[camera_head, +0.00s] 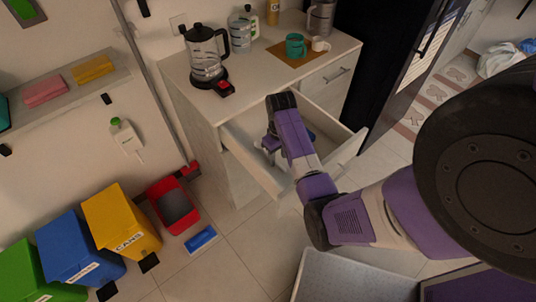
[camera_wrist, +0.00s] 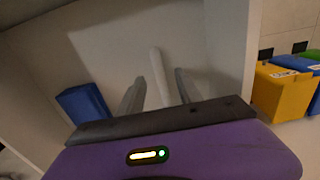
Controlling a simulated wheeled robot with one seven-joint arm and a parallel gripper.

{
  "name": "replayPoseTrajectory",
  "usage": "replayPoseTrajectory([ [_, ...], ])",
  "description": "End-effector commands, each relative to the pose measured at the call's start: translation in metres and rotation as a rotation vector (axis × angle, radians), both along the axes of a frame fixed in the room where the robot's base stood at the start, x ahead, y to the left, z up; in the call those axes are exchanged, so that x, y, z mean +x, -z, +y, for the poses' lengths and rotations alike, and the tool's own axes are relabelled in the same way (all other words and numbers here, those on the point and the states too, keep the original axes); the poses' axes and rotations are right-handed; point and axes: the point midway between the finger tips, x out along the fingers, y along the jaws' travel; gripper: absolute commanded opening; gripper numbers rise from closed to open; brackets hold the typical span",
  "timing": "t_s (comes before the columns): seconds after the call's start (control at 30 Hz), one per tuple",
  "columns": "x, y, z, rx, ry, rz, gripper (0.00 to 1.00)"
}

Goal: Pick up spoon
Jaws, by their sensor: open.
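My gripper (camera_head: 268,148) reaches down into the open drawer (camera_head: 243,153) in the head view. In the wrist view my gripper (camera_wrist: 158,88) is open, its two grey fingers apart. A pale, long, thin thing (camera_wrist: 160,72), which looks like the spoon, lies in the drawer and shows between the fingers. Its near end is hidden behind the gripper body. I cannot tell whether a finger touches it. In the head view I cannot make out the spoon; my arm covers much of the drawer.
A blue block-like thing (camera_wrist: 83,103) lies in the drawer, left of the fingers in the wrist view. The drawer walls stand close around my gripper. The counter (camera_head: 262,75) above holds a coffee maker (camera_head: 206,55). Yellow (camera_head: 121,221) and blue (camera_head: 78,252) bins stand at left.

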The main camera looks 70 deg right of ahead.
Motion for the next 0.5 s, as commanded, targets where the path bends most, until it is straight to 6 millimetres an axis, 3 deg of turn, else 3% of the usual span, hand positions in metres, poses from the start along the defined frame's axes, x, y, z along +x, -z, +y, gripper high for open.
replayPoseTrajectory([
  [0.2,0.000,0.027,-0.001,0.000,0.001,0.000,0.41],
  [0.5,0.001,0.031,-0.001,-0.001,0.000,-0.002,0.41],
])
